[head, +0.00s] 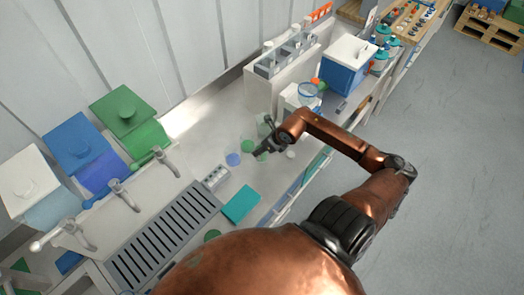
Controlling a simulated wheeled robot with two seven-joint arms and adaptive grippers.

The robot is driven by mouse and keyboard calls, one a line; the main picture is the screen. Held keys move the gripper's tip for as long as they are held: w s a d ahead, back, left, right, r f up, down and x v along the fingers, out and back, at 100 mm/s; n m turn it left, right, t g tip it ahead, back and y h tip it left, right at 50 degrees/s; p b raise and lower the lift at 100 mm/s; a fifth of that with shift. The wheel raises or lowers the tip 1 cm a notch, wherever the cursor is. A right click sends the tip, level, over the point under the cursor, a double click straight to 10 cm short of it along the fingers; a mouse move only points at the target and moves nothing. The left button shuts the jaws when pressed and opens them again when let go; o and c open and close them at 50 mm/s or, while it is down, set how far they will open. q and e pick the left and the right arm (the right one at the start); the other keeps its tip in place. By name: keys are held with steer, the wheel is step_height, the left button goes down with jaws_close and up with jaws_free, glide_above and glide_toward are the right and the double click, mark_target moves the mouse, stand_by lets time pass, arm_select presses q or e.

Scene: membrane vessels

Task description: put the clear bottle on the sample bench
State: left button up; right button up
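A pale bench (200,135) runs diagonally across the view; I cannot tell whether it is the sample bench. My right gripper (264,137) is low over it, its dark fingers spread apart. A small clear, faintly green vessel (263,128) shows at the fingers, partly hidden; I cannot tell whether it is the clear bottle or touches them. A green-topped cup (247,146) and a blue-topped cup (233,159) stand just left of the gripper. My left gripper is not in view.
White, blue and green dispensers (124,110) with taps line the left wall. A slotted drain grate (160,240) and teal pad (241,204) lie nearer. A white rack (270,80) and blue cooler box (347,66) stand at the back.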

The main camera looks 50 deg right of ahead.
steer(key=shift+w+d+f, duration=0.45)
steer(key=shift+f, duration=0.3)
steer(key=shift+f+p, duration=0.5)
steer(key=shift+f, duration=1.05)
steer(key=shift+f, duration=0.15)
steer(key=o, duration=1.4)
steer(key=shift+o, duration=0.2)
steer(key=shift+r, duration=0.25)
steer(key=b+v, duration=0.1)
steer(key=v, duration=1)
steer(key=shift+s+r, duration=0.25)
steer(key=shift+r, duration=0.1)
